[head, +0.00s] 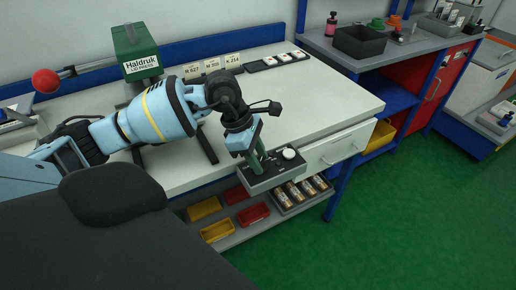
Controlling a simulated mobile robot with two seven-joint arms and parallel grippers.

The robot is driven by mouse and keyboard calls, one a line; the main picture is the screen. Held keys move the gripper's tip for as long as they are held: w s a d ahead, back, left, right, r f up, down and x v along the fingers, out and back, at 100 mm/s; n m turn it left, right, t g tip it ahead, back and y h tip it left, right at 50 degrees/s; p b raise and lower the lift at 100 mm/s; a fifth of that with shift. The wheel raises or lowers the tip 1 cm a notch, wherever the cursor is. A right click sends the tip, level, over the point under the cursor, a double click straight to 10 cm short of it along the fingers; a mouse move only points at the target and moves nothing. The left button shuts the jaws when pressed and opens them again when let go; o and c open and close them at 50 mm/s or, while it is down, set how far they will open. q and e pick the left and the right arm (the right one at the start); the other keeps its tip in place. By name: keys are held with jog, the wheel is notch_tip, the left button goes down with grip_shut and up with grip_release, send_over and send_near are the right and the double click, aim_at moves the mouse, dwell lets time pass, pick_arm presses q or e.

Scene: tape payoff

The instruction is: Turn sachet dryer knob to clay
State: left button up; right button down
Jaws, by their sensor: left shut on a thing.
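My left gripper (257,163) comes down from above onto the left part of the panel. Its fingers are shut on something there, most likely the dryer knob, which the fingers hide. The panel's markings, including any clay mark, are too small to read. My right gripper is not in view.
A green lid press (138,55) with a red ball handle (46,81) stands at the back left. Label cards (213,66) and a dark strip with white pieces (276,61) lie behind the arm. Red and yellow bins (217,231) sit on the lower shelf. The bench right of the dryer is clear.

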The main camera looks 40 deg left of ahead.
pick_arm(q)
jog(key=n, duration=0.2)
jog(key=n+t+y+p, duration=0.1)
jog(key=n, duration=0.1)
jog(key=shift+s+d+r+n+t, duration=0.1)
jog(key=shift+s+n+t, duration=0.05)
jog(key=shift+n+t, duration=0.15)
jog(key=n+t+y, duration=0.1)
jog(key=n, duration=0.3)
jog(key=shift+d+p, duration=0.15)
jog(key=shift+p, duration=0.25)
jog(key=n+y+p, duration=0.1)
jog(key=n+y, duration=0.1)
jog(key=n, duration=0.3)
jog(key=shift+d+n, duration=0.1)
jog(key=shift+n, duration=0.2)
jog(key=shift+n+y+p, duration=0.65)
jog(key=shift+n+y, duration=0.15)
jog(key=shift+n, duration=0.6)
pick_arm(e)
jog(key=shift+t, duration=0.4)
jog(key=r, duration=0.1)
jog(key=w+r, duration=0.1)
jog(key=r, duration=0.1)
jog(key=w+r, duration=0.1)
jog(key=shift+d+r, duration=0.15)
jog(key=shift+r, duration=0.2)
pick_arm(q)
jog(key=shift+n, duration=0.3)
